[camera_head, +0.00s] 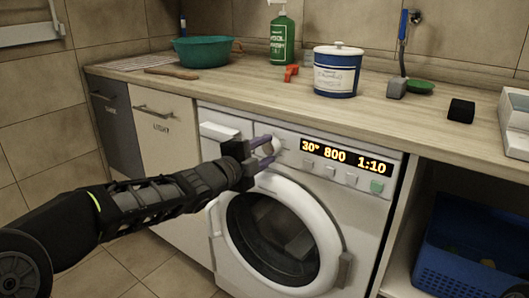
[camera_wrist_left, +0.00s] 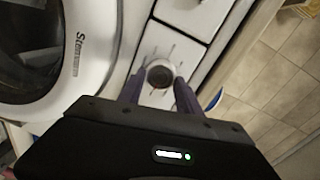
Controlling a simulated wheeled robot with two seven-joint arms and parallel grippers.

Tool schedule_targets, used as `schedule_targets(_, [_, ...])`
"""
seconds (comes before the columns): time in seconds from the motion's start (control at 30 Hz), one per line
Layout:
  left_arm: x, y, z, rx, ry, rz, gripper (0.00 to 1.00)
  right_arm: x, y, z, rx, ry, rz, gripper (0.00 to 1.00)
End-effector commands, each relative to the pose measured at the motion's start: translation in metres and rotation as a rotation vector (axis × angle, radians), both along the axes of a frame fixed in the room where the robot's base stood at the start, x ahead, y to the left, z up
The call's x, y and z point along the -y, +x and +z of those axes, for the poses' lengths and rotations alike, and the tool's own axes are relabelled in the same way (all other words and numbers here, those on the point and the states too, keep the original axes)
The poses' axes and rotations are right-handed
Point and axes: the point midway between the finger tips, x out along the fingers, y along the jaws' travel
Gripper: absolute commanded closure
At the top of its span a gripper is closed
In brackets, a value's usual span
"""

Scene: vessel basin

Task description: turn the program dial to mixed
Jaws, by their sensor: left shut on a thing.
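The washing machine (camera_head: 340,218) has a white front panel with a round program dial (camera_head: 276,146) left of its lit display (camera_head: 344,156). The display reads "30° 800 1:10" in orange. My left gripper (camera_head: 267,152) is at the dial, its two purple fingers on either side of it and shut on it. In the left wrist view the dial (camera_wrist_left: 160,75) shows as a dark round knob between the fingers, with short marks around it. The marks' labels cannot be read. My right gripper is not in view.
The round door (camera_head: 285,235) is below the dial, closed. Several buttons (camera_head: 376,186) sit under the display. On the counter (camera_head: 225,88) are a teal basin (camera_head: 203,51), a green bottle (camera_head: 282,38) and a blue-white tub (camera_head: 337,72). A blue crate (camera_head: 468,240) is at right.

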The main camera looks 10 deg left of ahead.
Motion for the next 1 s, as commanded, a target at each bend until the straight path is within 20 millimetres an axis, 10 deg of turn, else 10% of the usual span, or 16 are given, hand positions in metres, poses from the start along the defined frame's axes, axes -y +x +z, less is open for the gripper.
schedule_targets(0.03, [0.000,0.000,-0.001,-0.002,0.000,0.001,0.99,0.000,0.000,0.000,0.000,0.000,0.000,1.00])
schedule_targets(0.07, [0.000,0.000,-0.001,-0.002,0.000,0.001,0.57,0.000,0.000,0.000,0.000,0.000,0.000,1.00])
schedule_targets(0.3, [0.000,0.000,-0.001,-0.001,-0.001,0.000,0.37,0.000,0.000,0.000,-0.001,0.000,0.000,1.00])
schedule_targets(0.67, [-0.002,-0.005,0.001,0.000,-0.001,0.000,0.37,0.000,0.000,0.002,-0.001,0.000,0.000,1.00])
schedule_targets(1.0, [-0.021,-0.052,0.006,0.000,-0.001,0.002,0.37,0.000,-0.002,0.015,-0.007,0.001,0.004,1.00])
